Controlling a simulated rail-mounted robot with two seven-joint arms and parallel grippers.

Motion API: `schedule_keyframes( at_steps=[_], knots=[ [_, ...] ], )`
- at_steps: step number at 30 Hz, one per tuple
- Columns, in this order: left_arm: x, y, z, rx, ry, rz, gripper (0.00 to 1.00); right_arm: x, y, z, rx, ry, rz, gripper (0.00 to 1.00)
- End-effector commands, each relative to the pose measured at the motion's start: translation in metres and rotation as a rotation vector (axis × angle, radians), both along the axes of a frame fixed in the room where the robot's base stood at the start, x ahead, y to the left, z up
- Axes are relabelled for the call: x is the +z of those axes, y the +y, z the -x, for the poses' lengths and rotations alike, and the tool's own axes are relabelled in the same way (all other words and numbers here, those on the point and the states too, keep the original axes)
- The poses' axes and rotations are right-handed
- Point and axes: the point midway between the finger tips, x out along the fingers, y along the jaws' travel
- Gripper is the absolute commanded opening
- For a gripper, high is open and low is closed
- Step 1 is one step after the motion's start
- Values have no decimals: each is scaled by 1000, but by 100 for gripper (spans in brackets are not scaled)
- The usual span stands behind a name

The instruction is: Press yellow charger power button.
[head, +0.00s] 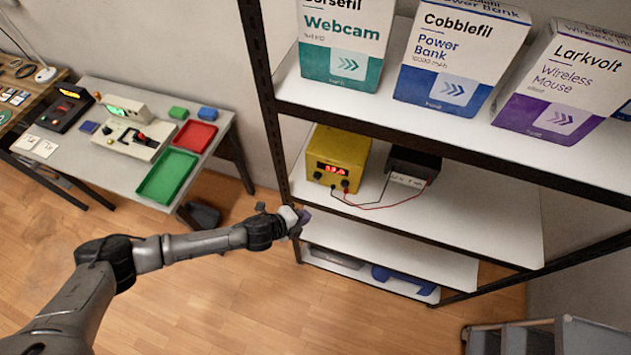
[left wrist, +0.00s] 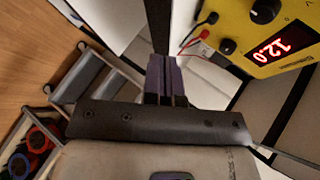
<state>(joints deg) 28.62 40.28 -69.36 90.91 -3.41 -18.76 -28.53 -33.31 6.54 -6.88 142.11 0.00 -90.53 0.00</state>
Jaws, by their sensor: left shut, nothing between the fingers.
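The yellow charger (head: 342,148) stands on the middle shelf at its left end, with a lit red display and dark knobs on its front. In the left wrist view the charger (left wrist: 255,40) fills the upper right, and its display reads 12.0. I cannot tell which control is the power button. My left gripper (head: 300,222) is shut and empty, in front of the shelf, below and left of the charger and apart from it. Its purple fingers (left wrist: 166,80) show in the left wrist view. My right gripper is not in view.
Red and black leads run from the charger to a black box (head: 413,164) on the same shelf (head: 480,212). A dark rack post (head: 268,95) stands left of the charger. Product boxes (head: 458,55) fill the shelf above. A workbench (head: 110,165) with trays stands at left.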

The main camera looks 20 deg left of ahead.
Motion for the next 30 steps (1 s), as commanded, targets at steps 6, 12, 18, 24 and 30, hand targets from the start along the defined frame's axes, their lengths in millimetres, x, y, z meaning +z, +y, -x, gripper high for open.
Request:
schedule_keyframes(
  at_steps=[6, 12, 18, 24, 30],
  knots=[
    [-1, 0, -24, 1, -3, -1, 0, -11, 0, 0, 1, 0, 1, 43],
    [-2, 0, -49, -1, -4, 0, 0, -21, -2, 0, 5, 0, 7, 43],
    [0, 0, -68, 1, -1, 0, 0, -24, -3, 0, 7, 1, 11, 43],
    [0, 0, -80, 1, -1, 0, 0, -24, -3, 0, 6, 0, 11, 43],
    [1, 0, -84, 1, 0, 1, 0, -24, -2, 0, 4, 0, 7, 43]
  ],
)
